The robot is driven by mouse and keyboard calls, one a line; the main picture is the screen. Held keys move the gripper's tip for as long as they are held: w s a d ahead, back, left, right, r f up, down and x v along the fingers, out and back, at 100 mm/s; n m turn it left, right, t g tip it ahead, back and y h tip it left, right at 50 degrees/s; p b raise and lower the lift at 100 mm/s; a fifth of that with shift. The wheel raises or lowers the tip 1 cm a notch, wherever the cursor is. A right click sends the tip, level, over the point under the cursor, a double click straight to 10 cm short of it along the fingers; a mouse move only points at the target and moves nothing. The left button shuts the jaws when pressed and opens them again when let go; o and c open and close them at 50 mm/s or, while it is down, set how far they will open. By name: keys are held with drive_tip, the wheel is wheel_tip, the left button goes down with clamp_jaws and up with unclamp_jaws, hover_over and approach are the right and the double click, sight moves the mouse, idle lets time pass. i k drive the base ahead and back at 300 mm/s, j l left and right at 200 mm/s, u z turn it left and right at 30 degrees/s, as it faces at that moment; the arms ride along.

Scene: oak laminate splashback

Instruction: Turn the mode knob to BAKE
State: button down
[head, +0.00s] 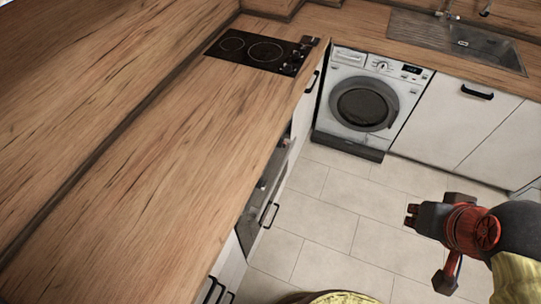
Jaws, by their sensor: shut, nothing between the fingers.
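The oven (257,196) is built in under the left counter and seen from a steep angle, with its dark front facing right. Small details show on the strip at its top, but no mode knob or BAKE label can be made out. My gripper (411,215) is at the lower right above the tiled floor, pointing left. Its dark fingers are shut with nothing between them. It is well apart from the oven, with open floor between them in the picture.
A black cooktop (260,52) with its own knobs is set in the wooden counter (170,150). A washing machine (364,103) stands at the back, beside white cabinets (462,115) and a sink (463,42). The tiled floor (330,205) is clear.

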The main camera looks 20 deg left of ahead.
sight(261, 184)
drive_tip(key=u, duration=1.3)
drive_tip(key=i+j+u, duration=0.25)
